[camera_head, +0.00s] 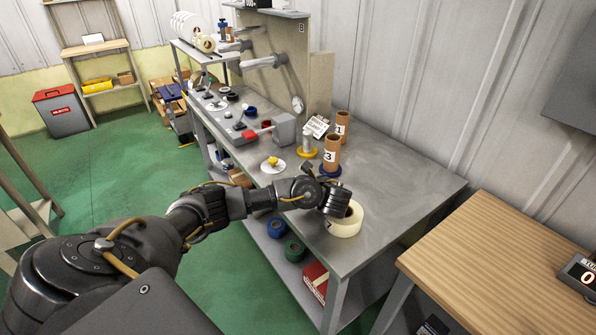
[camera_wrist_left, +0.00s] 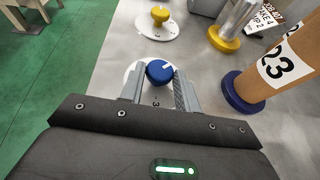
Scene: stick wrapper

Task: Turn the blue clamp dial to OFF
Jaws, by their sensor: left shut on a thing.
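The blue clamp dial (camera_wrist_left: 159,71) sits on a white round plate between the fingers of my left gripper (camera_wrist_left: 158,88) in the left wrist view. The gripper is shut on the dial from its two sides. A short white mark on the dial's top points toward the right of that view. The plate (camera_wrist_left: 130,74) is partly covered by the fingers, and I cannot read an OFF label on it. In the head view my left gripper (camera_head: 335,198) is low over the bench and hides the dial. My right gripper is not in view.
A cardboard tube (camera_head: 331,151) in a blue base (camera_wrist_left: 243,94) stands close right of the gripper. A cream tape roll (camera_head: 346,222) lies beside the gripper at the bench's front. A yellow dial (camera_head: 272,161) on a white plate is farther back. The bench's right end (camera_head: 410,185) is clear.

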